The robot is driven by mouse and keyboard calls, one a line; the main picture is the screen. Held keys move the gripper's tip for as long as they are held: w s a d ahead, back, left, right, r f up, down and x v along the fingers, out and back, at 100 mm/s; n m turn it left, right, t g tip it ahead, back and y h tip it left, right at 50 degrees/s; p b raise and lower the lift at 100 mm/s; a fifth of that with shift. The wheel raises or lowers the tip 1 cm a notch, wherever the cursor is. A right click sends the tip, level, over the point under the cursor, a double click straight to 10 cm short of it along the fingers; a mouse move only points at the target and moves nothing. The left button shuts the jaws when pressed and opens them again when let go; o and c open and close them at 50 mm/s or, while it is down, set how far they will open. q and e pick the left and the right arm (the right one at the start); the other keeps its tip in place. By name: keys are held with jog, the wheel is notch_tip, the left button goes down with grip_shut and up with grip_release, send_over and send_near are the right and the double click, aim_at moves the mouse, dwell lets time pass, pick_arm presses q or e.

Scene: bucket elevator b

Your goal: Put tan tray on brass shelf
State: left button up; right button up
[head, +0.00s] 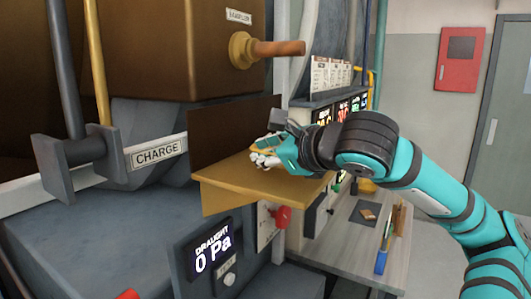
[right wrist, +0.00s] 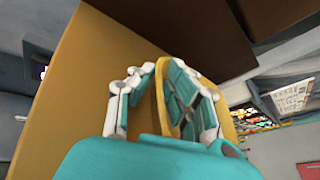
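The brass shelf (head: 232,179) is a flat golden plate at the middle of the head view, below a brown box. It also fills much of the left side of the right wrist view (right wrist: 62,85). My right gripper (head: 263,153) is at the shelf, its fingers low over the plate. The tan tray (right wrist: 159,108) shows as a curved rim between its two fingers, which close on it from both sides. Most of the tray is hidden by the fingers, and I cannot tell whether it touches the shelf. My left gripper is out of view.
A brown box (head: 150,50) with a wooden-handled brass knob (head: 270,49) hangs above the shelf. A dark brown panel (head: 232,130) stands at the shelf's back. A draught display (head: 212,253) and a red knob (head: 281,216) are below. A grey bench (head: 345,250) lies right.

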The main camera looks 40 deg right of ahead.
jog(key=shift+o, duration=1.2)
jog(key=shift+r, duration=0.25)
jog(key=shift+s, duration=0.3)
jog(key=b+v, duration=0.3)
jog(key=v, duration=0.7)
jog(key=shift+s+a+r, duration=0.1)
jog(key=shift+s+r, duration=0.2)
jog(key=shift+s, duration=0.35)
